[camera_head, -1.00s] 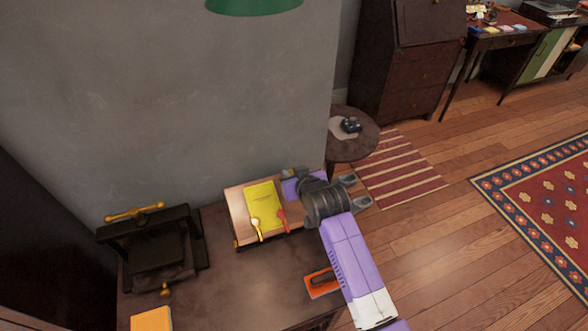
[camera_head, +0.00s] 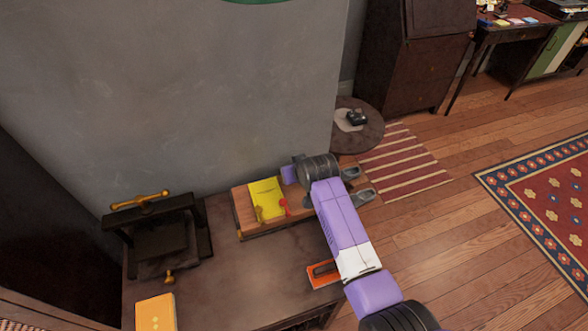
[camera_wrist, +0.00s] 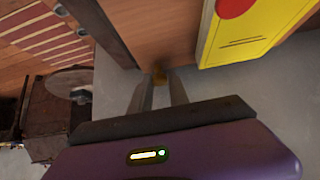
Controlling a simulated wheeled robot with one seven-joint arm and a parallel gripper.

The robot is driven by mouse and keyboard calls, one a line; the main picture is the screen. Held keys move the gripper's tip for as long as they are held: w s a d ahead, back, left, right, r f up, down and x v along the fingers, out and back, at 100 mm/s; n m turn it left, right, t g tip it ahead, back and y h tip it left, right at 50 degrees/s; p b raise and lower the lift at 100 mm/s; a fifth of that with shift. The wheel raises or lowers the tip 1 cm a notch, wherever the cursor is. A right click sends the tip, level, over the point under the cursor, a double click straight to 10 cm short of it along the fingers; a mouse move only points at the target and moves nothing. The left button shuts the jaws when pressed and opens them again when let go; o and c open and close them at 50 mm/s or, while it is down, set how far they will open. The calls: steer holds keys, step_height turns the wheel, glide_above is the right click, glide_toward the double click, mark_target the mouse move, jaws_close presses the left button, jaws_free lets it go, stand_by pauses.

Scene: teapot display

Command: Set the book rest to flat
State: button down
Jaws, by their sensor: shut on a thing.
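The book rest (camera_head: 243,207) is a wooden board at the back of the dark table, against the grey wall. Its board looks low and nearly flat; any small remaining tilt is hard to judge. A yellow book (camera_head: 265,190) lies on it, held by a yellow clip and a red clip at the front. In the head view my purple hand is at the board's back right corner and the fingertips are hidden.
A black press (camera_head: 160,240) with a brass handle stands at the left. A yellow-orange book (camera_head: 155,313) and an orange object (camera_head: 323,282) lie near the front. A round side table (camera_head: 362,138) stands beyond the right end. The table's middle is clear.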

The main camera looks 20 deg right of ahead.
steer(key=shift+w+r, duration=0.1)
steer(key=shift+w, duration=0.1)
stand_by(0.4)
steer(key=c, duration=1.3)
jaws_free()
steer(key=v, duration=0.7)
steer(key=shift+s, duration=0.2)
steer(key=shift+s+r, duration=0.1)
steer(key=shift+r, duration=0.05)
